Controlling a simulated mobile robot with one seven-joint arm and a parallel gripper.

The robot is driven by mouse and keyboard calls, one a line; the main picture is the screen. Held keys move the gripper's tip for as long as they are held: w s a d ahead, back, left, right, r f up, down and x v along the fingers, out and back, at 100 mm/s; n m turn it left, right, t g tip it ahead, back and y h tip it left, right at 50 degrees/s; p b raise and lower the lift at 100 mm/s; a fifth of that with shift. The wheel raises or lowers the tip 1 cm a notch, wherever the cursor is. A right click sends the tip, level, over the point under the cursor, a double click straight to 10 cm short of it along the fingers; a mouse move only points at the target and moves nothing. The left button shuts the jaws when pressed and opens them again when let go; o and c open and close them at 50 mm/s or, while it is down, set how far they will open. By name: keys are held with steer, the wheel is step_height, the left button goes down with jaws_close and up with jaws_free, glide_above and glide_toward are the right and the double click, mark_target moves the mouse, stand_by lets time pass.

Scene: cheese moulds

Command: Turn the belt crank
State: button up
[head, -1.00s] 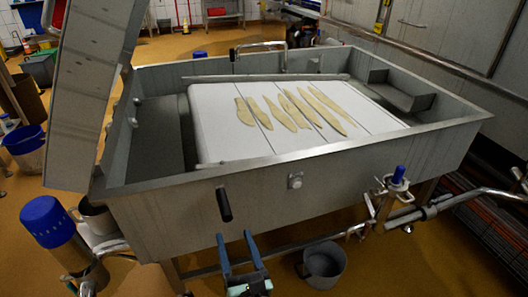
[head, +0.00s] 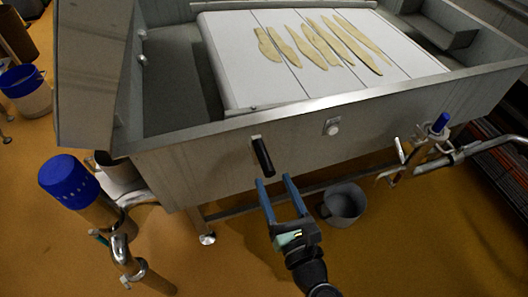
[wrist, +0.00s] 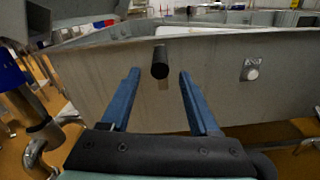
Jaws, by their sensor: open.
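The belt crank has a black handle (head: 262,156) on the front wall of a grey metal vat (head: 350,108). In the wrist view the handle (wrist: 160,63) points toward me, a little above and between my fingertips. My gripper (head: 276,183) is open and empty, just below and in front of the handle. In the wrist view its two blue fingers (wrist: 158,75) stand apart with the handle in the gap between them. I cannot tell whether the handle is within finger depth. No contact shows. The white belt (head: 250,70) inside the vat carries several pale yellow strips (head: 320,42).
A round knob (head: 332,128) sits on the vat wall right of the crank. A grey bucket (head: 344,203) stands on the floor below. A blue-capped post (head: 68,178) is at left, a blue-handled valve and pipes (head: 438,124) at right. A tilted panel (head: 95,75) rises at the vat's left.

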mark_target(263, 156)
steer(key=b+x, duration=0.1)
steer(key=x, duration=0.7)
steer(key=shift+w+a, duration=0.1)
steer(key=shift+w, duration=0.3)
jaws_close()
steer(key=shift+f, duration=0.1)
stand_by(0.8)
